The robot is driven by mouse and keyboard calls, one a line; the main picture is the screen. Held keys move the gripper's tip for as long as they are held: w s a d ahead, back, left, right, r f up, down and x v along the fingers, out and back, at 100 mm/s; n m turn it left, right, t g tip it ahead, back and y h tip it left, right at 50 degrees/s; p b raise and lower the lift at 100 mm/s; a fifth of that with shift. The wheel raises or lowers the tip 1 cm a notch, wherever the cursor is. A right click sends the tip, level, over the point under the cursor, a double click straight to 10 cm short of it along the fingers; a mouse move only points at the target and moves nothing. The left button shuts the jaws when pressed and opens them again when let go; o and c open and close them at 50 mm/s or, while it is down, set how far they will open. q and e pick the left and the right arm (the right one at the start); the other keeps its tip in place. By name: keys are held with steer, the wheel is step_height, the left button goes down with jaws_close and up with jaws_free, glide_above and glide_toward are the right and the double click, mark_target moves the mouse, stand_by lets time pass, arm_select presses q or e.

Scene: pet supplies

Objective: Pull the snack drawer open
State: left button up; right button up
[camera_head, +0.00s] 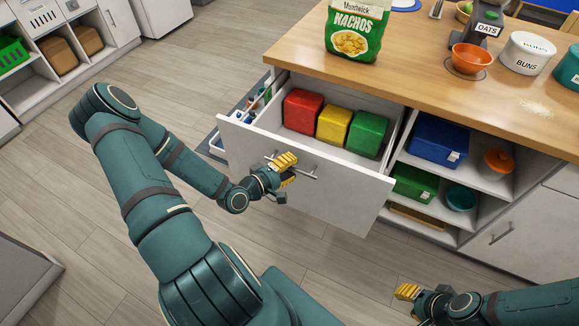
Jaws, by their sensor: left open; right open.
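The snack drawer (330,197) has a light grey front and stands pulled out from the wooden-topped counter. Inside it are a red box (302,110), a yellow box (334,124) and a green box (367,134) in a row. A metal bar handle (310,176) runs across its front. My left gripper (287,170), with yellow fingertips, is open at the handle and partly covers it. I cannot tell whether the fingers touch the bar. My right gripper (408,293) is open and empty at the lower right, away from the drawer.
The wooden countertop (420,75) holds a nachos bag (356,30), an orange bowl (471,57) and a BUNS canister (526,53). Open shelves right of the drawer hold a blue box (437,139) and a green box (414,183). The floor before the drawer is clear.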

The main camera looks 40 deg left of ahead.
arm_select(q)
steer(key=v, duration=1.2)
stand_by(0.5)
steer(key=w+d+f+m+g+h, duration=0.1)
steer(key=w+d+f+m+g, duration=0.25)
steer(key=d, duration=0.25)
steer(key=w+d+f+m+g+h, duration=0.1)
steer(key=w+d+f+m+g, duration=0.25)
steer(key=d, duration=0.35)
steer(key=s+d+f+m+g, duration=0.1)
steer(key=s+d+m+g, duration=0.3)
steer(key=d, duration=1)
steer(key=m+g, duration=0.3)
steer(key=m, duration=0.1)
steer(key=shift+d+f+y, duration=0.15)
steer(key=shift+d+y, duration=0.1)
steer(key=shift+y, duration=0.15)
